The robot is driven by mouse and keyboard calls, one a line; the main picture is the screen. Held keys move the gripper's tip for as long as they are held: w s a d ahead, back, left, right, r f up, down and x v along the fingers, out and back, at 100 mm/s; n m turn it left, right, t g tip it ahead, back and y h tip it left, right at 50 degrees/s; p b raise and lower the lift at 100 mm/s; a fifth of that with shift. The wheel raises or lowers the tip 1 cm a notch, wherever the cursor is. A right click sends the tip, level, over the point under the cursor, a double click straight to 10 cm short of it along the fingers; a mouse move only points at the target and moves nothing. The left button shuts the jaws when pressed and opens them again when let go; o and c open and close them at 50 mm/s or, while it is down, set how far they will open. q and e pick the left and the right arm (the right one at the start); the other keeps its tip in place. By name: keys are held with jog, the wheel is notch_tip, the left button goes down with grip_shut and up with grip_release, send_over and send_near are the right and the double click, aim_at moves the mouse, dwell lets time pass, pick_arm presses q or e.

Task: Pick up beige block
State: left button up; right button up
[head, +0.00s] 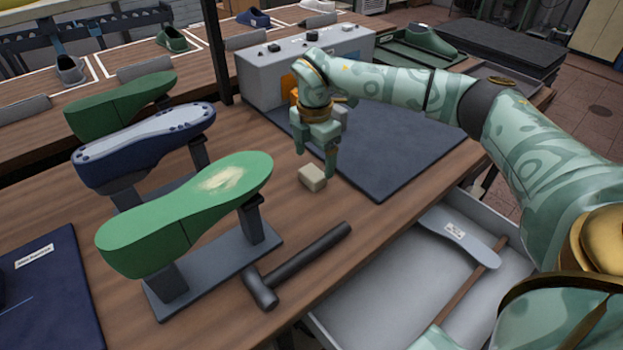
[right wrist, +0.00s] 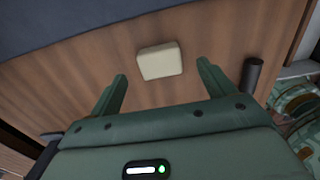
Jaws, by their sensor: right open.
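The beige block (head: 313,178) is small and lies on the wooden table, left of the dark mat's front corner. It also shows in the right wrist view (right wrist: 160,61), just beyond my fingertips and between their lines. My right gripper (head: 315,160) is open and empty, with its fingers pointing down close to the block. In the right wrist view its two green fingers (right wrist: 162,70) stand apart with the block clear of both. My left gripper is not in view.
A black hammer (head: 300,265) lies in front of the block. A green shoe last (head: 190,210) on a grey stand is to the left, with more lasts behind. A grey control box (head: 300,65) stands behind. An open drawer (head: 375,305) is at the front right.

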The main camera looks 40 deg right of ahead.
aim_at(313, 172)
jog(key=f+b, duration=0.2)
jog(key=f, duration=0.3)
jog(key=shift+a+f, duration=0.2)
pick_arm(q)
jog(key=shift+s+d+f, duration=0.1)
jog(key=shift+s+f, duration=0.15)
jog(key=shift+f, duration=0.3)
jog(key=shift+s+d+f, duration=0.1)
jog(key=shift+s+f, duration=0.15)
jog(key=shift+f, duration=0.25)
pick_arm(e)
jog(key=shift+r, duration=0.15)
jog(key=shift+c, duration=0.3)
jog(key=c, duration=1)
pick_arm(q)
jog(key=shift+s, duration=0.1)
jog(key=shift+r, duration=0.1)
pick_arm(e)
jog(key=shift+r, duration=0.15)
